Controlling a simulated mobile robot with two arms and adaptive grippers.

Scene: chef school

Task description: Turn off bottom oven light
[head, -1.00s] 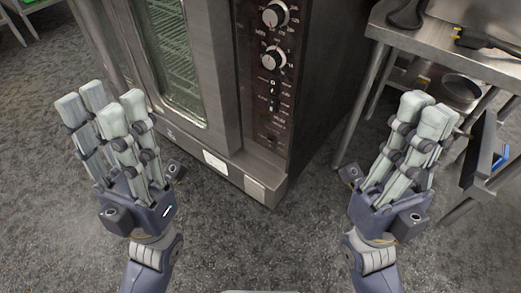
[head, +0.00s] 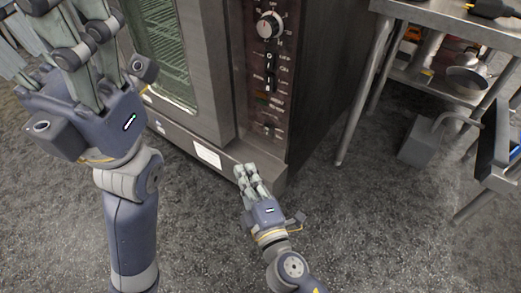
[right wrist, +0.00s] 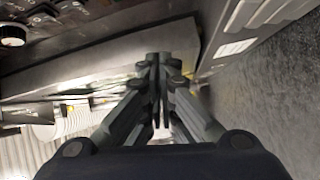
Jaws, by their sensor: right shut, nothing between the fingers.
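The steel oven (head: 205,70) stands at the centre of the head view, with a dark control panel (head: 253,100) down its right side. The panel has a round knob (head: 270,25), black rocker switches (head: 270,60) below it and a lower switch (head: 267,130). I cannot read which switch is the light. My right gripper (head: 248,173) is shut and empty, in front of the oven's lower right corner, below the panel. The right wrist view shows its closed fingers (right wrist: 158,75) and a knob (right wrist: 13,34) at upper left. My left gripper (head: 55,25) is open and empty before the oven's left side.
A steel table (head: 440,15) with a lower shelf holding a pan (head: 467,78) stands at right. A grey box-like object (head: 420,142) is on the floor beside it. The grey floor (head: 370,230) before the oven is clear.

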